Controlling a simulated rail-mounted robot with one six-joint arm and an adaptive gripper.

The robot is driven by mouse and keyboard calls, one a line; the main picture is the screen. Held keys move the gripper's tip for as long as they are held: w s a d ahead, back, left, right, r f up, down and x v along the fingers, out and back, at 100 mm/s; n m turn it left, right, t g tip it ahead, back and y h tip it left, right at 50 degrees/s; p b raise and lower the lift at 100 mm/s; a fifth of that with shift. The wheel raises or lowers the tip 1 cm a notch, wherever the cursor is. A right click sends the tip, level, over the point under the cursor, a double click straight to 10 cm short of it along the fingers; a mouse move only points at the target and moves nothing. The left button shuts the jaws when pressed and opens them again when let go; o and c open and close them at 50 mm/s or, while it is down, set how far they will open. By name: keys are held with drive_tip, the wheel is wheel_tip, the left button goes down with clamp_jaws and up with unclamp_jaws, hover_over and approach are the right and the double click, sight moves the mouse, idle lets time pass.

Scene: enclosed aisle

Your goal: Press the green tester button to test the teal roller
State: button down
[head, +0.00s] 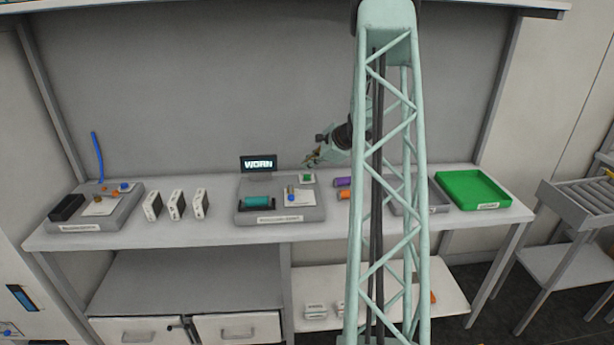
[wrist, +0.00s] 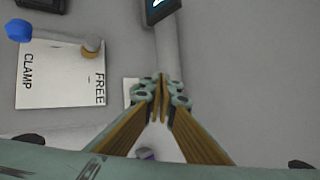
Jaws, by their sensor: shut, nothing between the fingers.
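The tester (head: 240,217) stands on the bench with the teal roller (head: 257,202) lying in its cradle. The green button (head: 307,178) is on a small white plate at the tester's back right. My gripper (head: 313,161) is just above the button in the head view; I cannot tell whether it touches. In the wrist view my gripper (wrist: 160,82) is shut and empty, and its fingers hide the button. The small screen (head: 258,163) reads WORN. The blue-knobbed lever (wrist: 60,38) lies with its knob on the side marked CLAMP.
A purple roller (head: 342,182) and an orange roller (head: 344,195) lie right of the tester. A grey tray (head: 431,209) and green tray (head: 473,191) stand farther right. White boxes (head: 175,206) and another device (head: 122,213) stand left. My arm's lattice hides part of the bench.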

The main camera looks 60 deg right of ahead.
sight(307, 177)
drive_tip(key=shift+r+p, duration=0.6)
drive_tip(key=shift+r, duration=0.95)
drive_tip(key=shift+a, duration=0.1)
